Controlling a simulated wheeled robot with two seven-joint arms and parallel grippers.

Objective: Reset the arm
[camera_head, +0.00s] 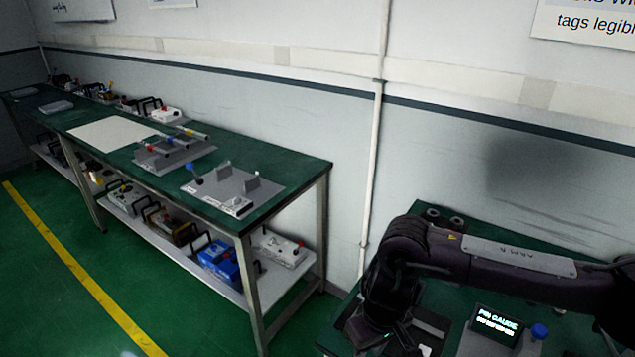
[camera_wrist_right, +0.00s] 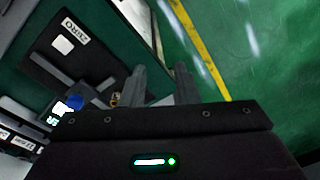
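My right arm (camera_head: 480,260) comes in from the right side of the head view and bends down over a green bench. Its gripper is near the bottom edge of that view, where the fingertips are hard to make out. In the right wrist view, the two fingers of my right gripper (camera_wrist_right: 161,85) stand apart with nothing between them. Below them are the bench edge and green floor. My left arm and gripper are not in view.
The near bench carries a pin gauge display (camera_head: 495,325), a blue knob (camera_head: 539,331) and a dark plate marked ZERO (camera_wrist_right: 62,60). A long green workbench (camera_head: 300,165) with fixtures stands at left. Floor (camera_head: 50,300) with a yellow line is clear.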

